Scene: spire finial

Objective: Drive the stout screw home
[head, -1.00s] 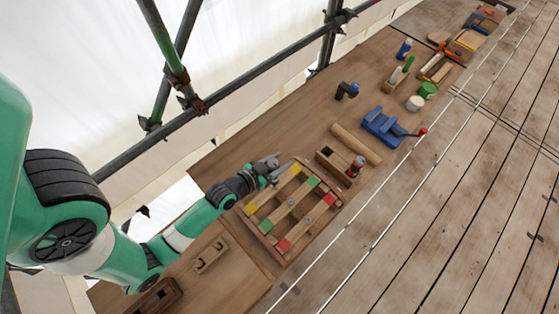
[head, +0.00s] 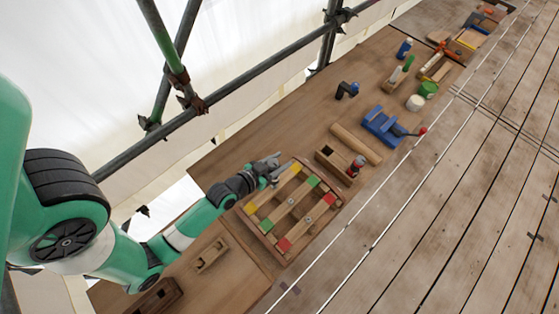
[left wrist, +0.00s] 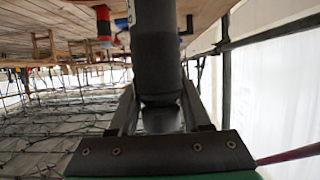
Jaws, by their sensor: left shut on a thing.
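The frame has slats with yellow, green and red patches and small grey spots that may be screw heads. I cannot tell which one is the stout screw. My right gripper is not in view.
A wooden box (head: 335,165) with a red-and-grey item (head: 356,166) beside it stands right of the frame. Beyond are a wooden roller (head: 357,144), a blue vise (head: 382,126) and a white pot (head: 415,103). Scaffold pipes (head: 230,110) run behind the bench.

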